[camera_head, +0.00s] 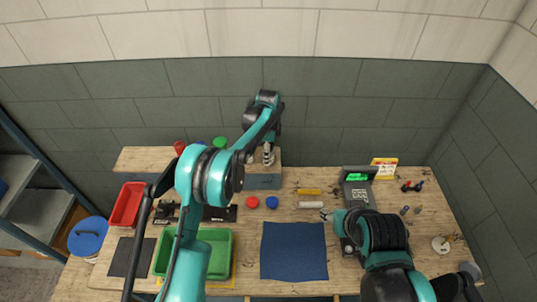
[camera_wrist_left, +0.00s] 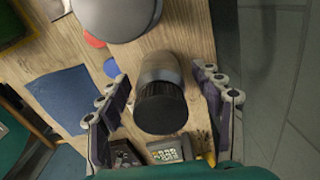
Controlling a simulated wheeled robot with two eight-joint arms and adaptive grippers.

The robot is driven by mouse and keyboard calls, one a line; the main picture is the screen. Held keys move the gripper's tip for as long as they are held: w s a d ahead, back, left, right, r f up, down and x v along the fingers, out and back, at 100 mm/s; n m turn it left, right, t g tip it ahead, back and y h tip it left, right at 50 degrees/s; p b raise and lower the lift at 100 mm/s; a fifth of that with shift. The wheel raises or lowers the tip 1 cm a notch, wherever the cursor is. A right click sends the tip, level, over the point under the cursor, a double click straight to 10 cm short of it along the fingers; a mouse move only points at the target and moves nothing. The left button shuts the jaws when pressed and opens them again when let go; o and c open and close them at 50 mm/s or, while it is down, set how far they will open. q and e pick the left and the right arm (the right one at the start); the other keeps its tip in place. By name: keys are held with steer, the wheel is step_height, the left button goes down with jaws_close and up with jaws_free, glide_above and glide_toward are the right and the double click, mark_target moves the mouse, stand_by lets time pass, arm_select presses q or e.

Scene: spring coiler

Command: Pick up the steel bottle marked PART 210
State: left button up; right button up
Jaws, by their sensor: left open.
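A steel bottle (camera_wrist_left: 160,67) with a black cap (camera_wrist_left: 160,108) stands in the middle of the left wrist view, between the two fingers of my left gripper (camera_wrist_left: 160,82). The fingers are spread, with a gap on each side of the bottle. No PART 210 marking is legible. In the head view my left gripper (camera_head: 268,156) is over the right end of the raised wooden shelf (camera_head: 140,158); the bottle is hard to tell apart there. My right gripper (camera_head: 328,214) hangs over the table beside the scale, and its fingers are too small to read.
A scale with a green display (camera_head: 358,178) stands right of the shelf. Red and blue discs (camera_head: 271,202), a blue mat (camera_head: 293,250), a green tray (camera_head: 222,255) and a red bin (camera_head: 127,204) lie on the table. A green-topped item (camera_head: 220,142) stands left on the shelf.

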arm_select(q)
steer(key=shift+f, duration=0.25)
steer(key=c, duration=1.4)
steer(key=shift+r, duration=0.1)
steer(key=shift+c, duration=0.2)
